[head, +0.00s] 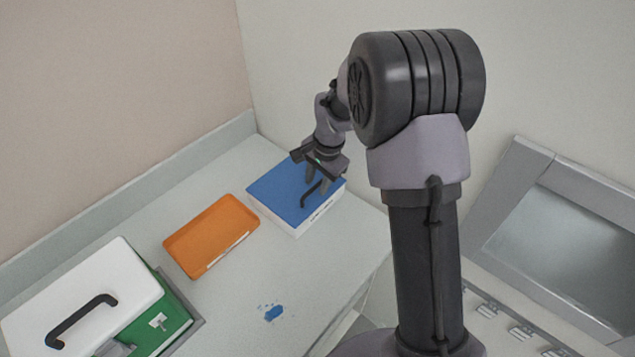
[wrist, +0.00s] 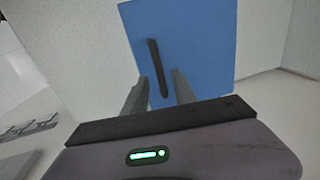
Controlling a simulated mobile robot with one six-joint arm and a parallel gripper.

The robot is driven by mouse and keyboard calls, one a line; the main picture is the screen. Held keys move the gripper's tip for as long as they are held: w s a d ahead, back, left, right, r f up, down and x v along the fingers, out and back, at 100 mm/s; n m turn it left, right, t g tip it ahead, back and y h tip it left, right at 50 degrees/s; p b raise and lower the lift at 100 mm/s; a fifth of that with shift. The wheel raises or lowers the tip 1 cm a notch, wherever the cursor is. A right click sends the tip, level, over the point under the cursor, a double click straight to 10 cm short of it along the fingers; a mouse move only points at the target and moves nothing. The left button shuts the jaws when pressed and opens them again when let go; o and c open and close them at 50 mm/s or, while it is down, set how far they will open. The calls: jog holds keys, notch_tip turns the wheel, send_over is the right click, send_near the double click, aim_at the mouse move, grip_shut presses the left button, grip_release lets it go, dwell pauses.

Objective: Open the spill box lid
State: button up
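The spill box appears to be the white box (head: 318,217) with a flat blue lid (head: 276,190) at the back right of the counter. Its lid lies shut. A dark bar handle (head: 306,196) stands on the lid, and it also shows in the wrist view (wrist: 153,60). My gripper (head: 317,182) points down over the lid, at the handle. In the wrist view its two fingers (wrist: 159,77) are apart, one on each side of the handle's near end. I cannot tell whether either finger touches the handle.
An orange tray (head: 211,236) lies left of the blue-lidded box. A green box (head: 165,322) with a white lid and black handle stands at the front left. A blue spill (head: 273,313) marks the counter. Walls stand behind the counter.

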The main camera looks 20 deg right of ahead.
grip_shut()
dwell(1.4)
